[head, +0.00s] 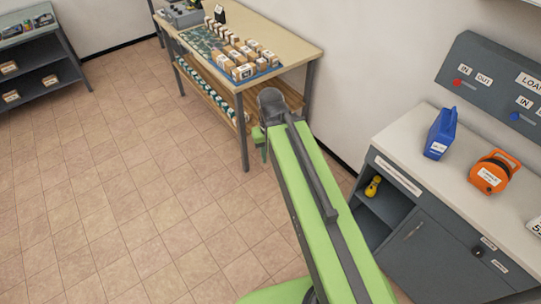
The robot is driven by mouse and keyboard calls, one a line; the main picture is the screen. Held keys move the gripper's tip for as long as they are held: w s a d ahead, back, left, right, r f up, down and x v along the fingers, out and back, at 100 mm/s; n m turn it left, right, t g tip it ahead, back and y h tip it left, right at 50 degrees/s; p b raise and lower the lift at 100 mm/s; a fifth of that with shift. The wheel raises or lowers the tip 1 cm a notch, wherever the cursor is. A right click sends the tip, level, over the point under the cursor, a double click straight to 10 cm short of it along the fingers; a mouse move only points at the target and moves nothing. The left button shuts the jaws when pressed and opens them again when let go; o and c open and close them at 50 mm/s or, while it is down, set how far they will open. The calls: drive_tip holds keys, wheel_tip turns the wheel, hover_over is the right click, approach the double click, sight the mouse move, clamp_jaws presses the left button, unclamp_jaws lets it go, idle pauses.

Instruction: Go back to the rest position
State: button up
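My green arm stretches from the bottom of the head view up to the middle, over the tiled floor. Its end, my gripper (262,143), is small and partly hidden behind the dark wrist part. It hangs in front of the right leg area of the wooden table, and I cannot tell whether it touches anything. The fingers are not clear enough to show whether they are open or shut. I see no object in it.
A wooden table (290,48) with several small boxes stands at the back. A grey cabinet (425,235) at right bears a blue container (440,133) and an orange reel (493,173). A dark shelf (42,62) stands at far left. The tiled floor (110,200) is clear at left.

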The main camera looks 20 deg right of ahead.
drive_tip(key=f+b, duration=0.6)
drive_tip(key=shift+s+a, duration=0.3)
drive_tip(key=shift+a, duration=0.05)
